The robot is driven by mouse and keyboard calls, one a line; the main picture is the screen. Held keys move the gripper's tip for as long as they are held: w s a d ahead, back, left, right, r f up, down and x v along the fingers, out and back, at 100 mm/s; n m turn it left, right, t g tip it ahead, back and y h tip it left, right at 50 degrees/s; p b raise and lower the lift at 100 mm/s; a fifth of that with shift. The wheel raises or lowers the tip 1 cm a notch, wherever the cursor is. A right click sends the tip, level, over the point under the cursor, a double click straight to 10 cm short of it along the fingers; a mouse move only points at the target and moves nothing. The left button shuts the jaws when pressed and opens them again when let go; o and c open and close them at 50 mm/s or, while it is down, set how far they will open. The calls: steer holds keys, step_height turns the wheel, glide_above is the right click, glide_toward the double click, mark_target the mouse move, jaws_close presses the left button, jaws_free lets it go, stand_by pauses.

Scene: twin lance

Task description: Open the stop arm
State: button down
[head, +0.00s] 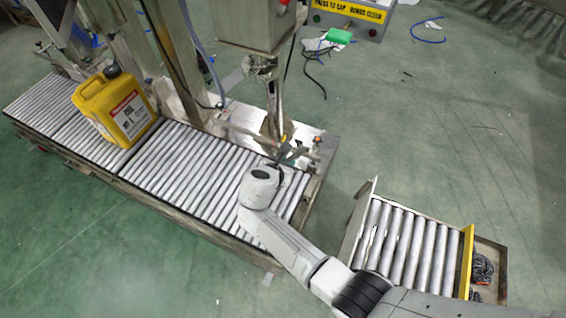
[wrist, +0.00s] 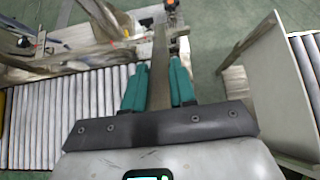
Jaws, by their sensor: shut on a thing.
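The stop arm (wrist: 160,62) is a flat, grey-brown metal bar in the wrist view. It runs from the top of the picture down between my two teal fingers. My gripper (wrist: 159,85) is shut on the bar, one finger on each side. In the head view my gripper (head: 284,160) is at the right end of the long roller conveyor, beside the metal post and bracket. There the stop arm is mostly hidden by my wrist and the fittings, so I cannot tell its angle.
A yellow jug (head: 115,106) stands on the long roller conveyor (head: 180,170) at left. A short roller section (head: 405,240) with a yellow end bar stands at lower right, across a floor gap. A filling head (head: 258,30) hangs above. Cables lie on the floor behind.

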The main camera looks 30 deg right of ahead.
mark_target(292, 158)
steer(key=w+d+r+y+p, duration=0.1)
steer(key=p, duration=0.1)
steer(key=w+d+r+g+p, duration=0.1)
steer(key=d+r+p, duration=0.1)
steer(key=w+d+r+y+p, duration=0.1)
steer(key=r+p, duration=0.1)
steer(key=p, duration=0.1)
steer(key=shift+w+d+r+g+y, duration=0.1)
steer(key=shift+d+r+g+y, duration=0.05)
steer(key=shift+r+g+y, duration=0.2)
steer(key=w+d+r+g+y, duration=0.2)
steer(key=w+d+y, duration=0.1)
steer(key=d, duration=0.3)
steer(key=shift+w+d+r+g, duration=0.15)
steer(key=shift+w+g, duration=0.2)
steer(key=shift+w, duration=0.35)
steer(key=c, duration=0.9)
jaws_free()
